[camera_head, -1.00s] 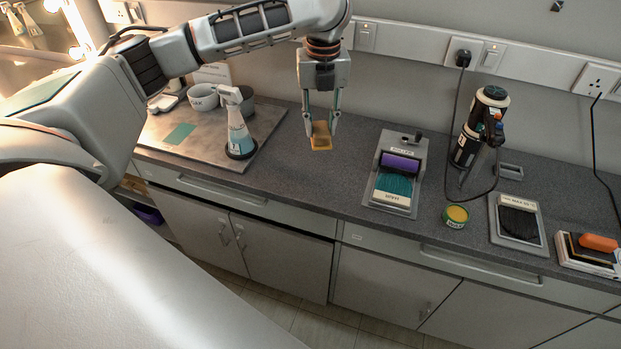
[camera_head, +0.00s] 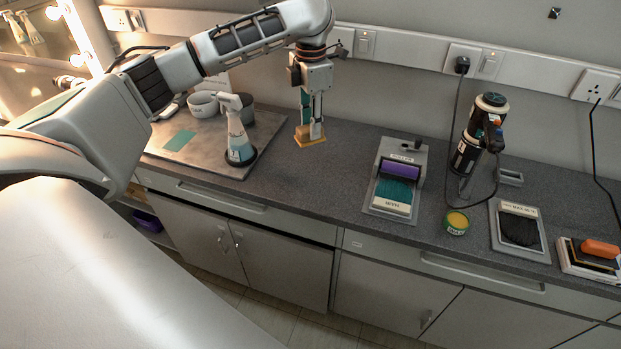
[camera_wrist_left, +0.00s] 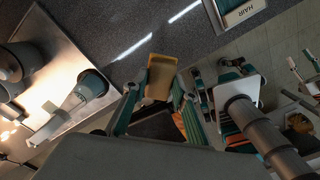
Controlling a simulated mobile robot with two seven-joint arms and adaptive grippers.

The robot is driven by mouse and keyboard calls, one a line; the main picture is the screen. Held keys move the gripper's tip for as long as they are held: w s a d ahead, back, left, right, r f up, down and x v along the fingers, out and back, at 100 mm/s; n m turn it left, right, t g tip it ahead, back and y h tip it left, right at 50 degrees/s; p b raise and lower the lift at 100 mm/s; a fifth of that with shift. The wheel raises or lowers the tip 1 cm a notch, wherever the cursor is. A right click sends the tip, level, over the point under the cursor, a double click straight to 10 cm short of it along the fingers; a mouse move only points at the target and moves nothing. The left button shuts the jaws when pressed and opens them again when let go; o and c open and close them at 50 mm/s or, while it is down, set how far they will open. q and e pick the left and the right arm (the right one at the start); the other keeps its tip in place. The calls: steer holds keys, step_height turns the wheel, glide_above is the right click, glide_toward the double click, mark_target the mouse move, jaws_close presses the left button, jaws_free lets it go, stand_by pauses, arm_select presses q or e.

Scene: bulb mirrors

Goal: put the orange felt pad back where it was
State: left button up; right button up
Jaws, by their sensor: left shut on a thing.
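The orange felt pad (camera_head: 309,141) is a small, flat orange-yellow piece at the tip of my left gripper (camera_head: 311,128). The left fingers are shut on it. It is low over the dark speckled counter (camera_head: 335,160), in the gap between the metal tray on the left and the grey brush stand on the right. I cannot tell whether it touches the counter. In the left wrist view the pad (camera_wrist_left: 160,78) shows between the teal-edged fingers.
The metal tray (camera_head: 165,155) bears a teal square (camera_head: 180,140), a spray bottle (camera_head: 238,135) and cups. To the right are a stand (camera_head: 377,207), a yellow-topped tin (camera_head: 456,223), a corded dark tool (camera_head: 470,150), a black pad tray (camera_head: 543,249) and an orange rounded thing (camera_head: 600,249).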

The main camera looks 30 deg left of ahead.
arm_select(q)
step_height(320, 180, down, 13)
steer(key=shift+r+b, duration=0.2)
steer(key=shift+b, duration=0.65)
step_height(320, 180, down, 4)
steer(key=shift+f+b, duration=0.1)
steer(key=shift+b, duration=0.2)
steer(key=shift+f, duration=0.1)
arm_select(e)
steer(key=shift+w+a+f+y, duration=0.1)
steer(key=shift+w+a+y, duration=0.15)
steer(key=shift+a, duration=0.3)
steer(key=shift+w+a+y, duration=0.15)
steer(key=shift+w+a, duration=0.15)
steer(key=shift+a, duration=0.2)
arm_select(q)
steer(key=o, duration=1)
arm_select(e)
steer(key=shift+r, duration=0.2)
steer(key=shift+w+t, duration=0.1)
steer(key=shift+t, duration=0.2)
